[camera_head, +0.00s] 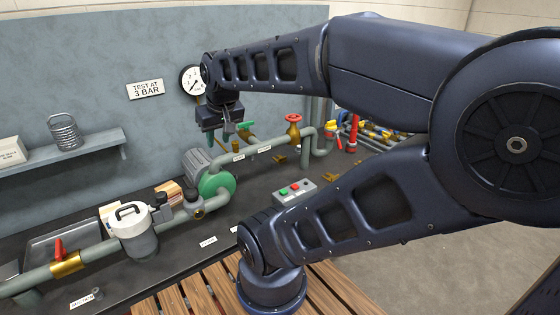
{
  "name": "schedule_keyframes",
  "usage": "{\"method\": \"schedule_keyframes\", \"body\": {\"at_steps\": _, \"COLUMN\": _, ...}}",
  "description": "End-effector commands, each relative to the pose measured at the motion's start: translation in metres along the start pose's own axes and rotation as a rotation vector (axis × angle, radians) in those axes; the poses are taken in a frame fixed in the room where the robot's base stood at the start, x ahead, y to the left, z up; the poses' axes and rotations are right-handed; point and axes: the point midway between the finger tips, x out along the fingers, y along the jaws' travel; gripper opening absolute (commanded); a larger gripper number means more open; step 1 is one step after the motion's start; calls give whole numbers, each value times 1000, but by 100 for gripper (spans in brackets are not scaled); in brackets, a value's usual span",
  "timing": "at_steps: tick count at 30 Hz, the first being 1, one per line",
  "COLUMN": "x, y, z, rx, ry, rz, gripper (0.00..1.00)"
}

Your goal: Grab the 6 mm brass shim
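My gripper (222,138) hangs above the far part of the bench, just below the pressure gauge. Its fingers are small and dark here, and I cannot tell whether they are apart or closed. My gripper is to the left of both and higher. My arm hides part of the bench.
A green-ended motor (217,186) and grey pipes with a red valve wheel (293,119) stand on the bench. A button box (294,192), a lidded canister (134,232) and a metal tray (62,246) are nearer. A shelf (80,149) is at left.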

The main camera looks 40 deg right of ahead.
Motion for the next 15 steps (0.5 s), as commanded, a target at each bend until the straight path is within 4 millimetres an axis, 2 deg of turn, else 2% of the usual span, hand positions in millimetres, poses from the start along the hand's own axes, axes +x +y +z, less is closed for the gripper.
{"method": "schedule_keyframes", "body": {"at_steps": 5, "x": 2, "y": 4, "z": -9, "rx": -22, "ry": -3, "rz": 5, "gripper": 31}}
{"method": "schedule_keyframes", "body": {"at_steps": 8, "x": 6, "y": 12, "z": -27, "rx": -69, "ry": -9, "rz": 14, "gripper": 31}}
{"method": "schedule_keyframes", "body": {"at_steps": 15, "x": 27, "y": 45, "z": -84, "rx": -239, "ry": -31, "rz": 47, "gripper": 31}}
